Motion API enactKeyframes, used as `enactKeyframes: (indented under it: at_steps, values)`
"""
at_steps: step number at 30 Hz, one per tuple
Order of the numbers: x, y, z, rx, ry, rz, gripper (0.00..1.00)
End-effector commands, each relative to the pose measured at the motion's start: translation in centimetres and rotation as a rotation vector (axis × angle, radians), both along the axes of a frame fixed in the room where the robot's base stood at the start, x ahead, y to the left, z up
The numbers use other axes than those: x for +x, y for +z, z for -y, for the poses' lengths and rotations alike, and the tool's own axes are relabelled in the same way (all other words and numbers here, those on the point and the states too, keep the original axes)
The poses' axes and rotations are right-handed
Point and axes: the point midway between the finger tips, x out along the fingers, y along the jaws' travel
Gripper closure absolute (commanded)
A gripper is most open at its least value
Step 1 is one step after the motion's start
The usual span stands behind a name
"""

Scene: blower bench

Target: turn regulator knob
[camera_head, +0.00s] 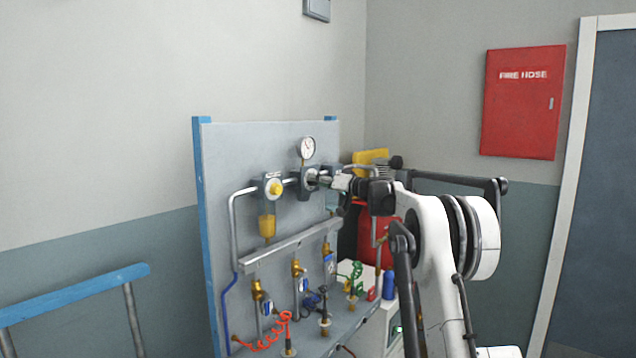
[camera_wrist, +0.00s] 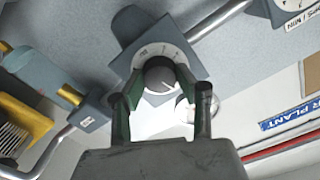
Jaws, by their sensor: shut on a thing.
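The regulator (camera_head: 306,183) is a grey block on the pipe of the upright panel, with a round white gauge (camera_head: 307,148) above it. In the wrist view its round dark grey knob (camera_wrist: 160,74) with a pale line on its face sits in front of a white scale plate (camera_wrist: 151,51). My gripper (camera_wrist: 157,92) has one finger on each side of the knob and is shut on it. In the head view my gripper (camera_head: 329,182) reaches the regulator from the right and hides the knob.
Below are a grey manifold bar (camera_head: 290,245), brass valves and coiled hoses (camera_head: 268,336). A red tank (camera_head: 375,235) stands behind my arm. A blue rail (camera_head: 75,296) is at lower left.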

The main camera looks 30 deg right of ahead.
Motion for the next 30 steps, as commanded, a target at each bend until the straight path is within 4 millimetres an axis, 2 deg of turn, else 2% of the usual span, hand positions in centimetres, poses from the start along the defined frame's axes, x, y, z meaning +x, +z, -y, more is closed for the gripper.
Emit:
enactKeyframes:
  at_steps: [1, 2, 5, 13, 17, 30]
  values:
    - [0.0, -0.1, 0.0, -0.001, 0.0, 0.0, 0.94]
    - [0.0, -0.1, 0.0, 0.0, 0.0, -0.001, 0.64]
    - [0.0, -0.1, 0.0, 0.0, 0.0, -0.001, 0.51]
    - [-0.1, 0.0, 0.0, 0.001, 0.0, 0.0, 0.49]
    - [-0.7, 0.0, 0.4, 0.001, 0.0, 0.0, 0.49]
    - [-7.9, 0.0, 4.1, 0.0, -0.003, -0.001, 0.49]
